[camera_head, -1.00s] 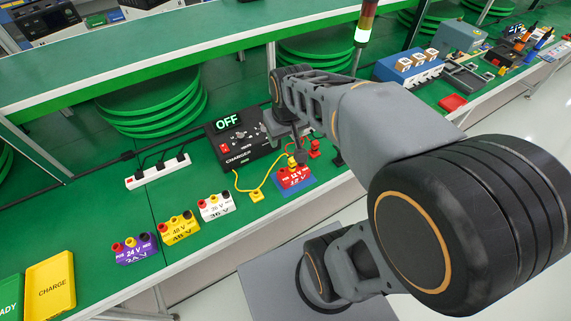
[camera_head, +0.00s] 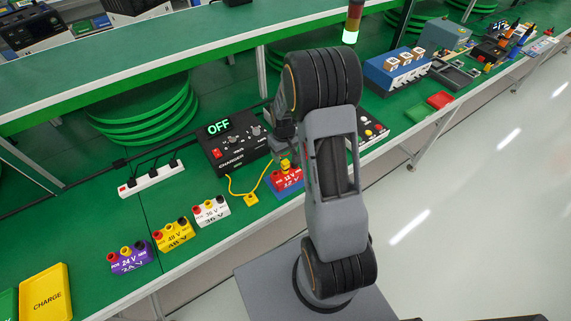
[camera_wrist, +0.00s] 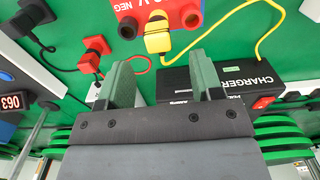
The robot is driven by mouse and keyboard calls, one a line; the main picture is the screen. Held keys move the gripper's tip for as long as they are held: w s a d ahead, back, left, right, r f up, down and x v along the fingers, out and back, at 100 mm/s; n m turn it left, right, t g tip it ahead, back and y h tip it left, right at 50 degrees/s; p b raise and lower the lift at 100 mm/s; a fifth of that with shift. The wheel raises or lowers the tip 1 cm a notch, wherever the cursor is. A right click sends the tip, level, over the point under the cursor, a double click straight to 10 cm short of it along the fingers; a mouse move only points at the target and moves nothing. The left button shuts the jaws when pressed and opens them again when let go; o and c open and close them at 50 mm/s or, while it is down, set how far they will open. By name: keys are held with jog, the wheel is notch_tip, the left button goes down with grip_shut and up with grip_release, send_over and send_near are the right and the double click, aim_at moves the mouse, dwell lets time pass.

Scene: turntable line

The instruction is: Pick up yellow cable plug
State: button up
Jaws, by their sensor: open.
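A yellow plug (camera_wrist: 158,40) sits at the middle terminal of the red battery block (camera_wrist: 127,8), with a yellow cable leading from it. In the head view this plug (camera_head: 285,164) shows on top of the red 12 V block (camera_head: 287,181). A second yellow cable end (camera_head: 251,199) lies on the table left of the block. My gripper (camera_wrist: 162,78) is open and empty. In the wrist view its two fingers point toward the plug, one on each side, with the plug beyond the tips. In the head view the arm partly hides the gripper.
The black charger (camera_head: 232,146), reading OFF, stands behind the block. White (camera_head: 211,212), yellow (camera_head: 173,235) and purple (camera_head: 130,259) batteries stand in a row to the left. A red plug (camera_wrist: 93,52) with a red cable lies near the gripper.

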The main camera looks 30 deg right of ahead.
aim_at(285, 162)
jog(key=shift+s+d+f+p, duration=0.1)
jog(key=shift+f+p, duration=0.4)
jog(key=shift+f, duration=1.2)
jog(key=shift+s+f+p, duration=0.1)
jog(key=shift+f+p, duration=0.35)
jog(key=shift+f, duration=1.2)
jog(key=c, duration=0.9)
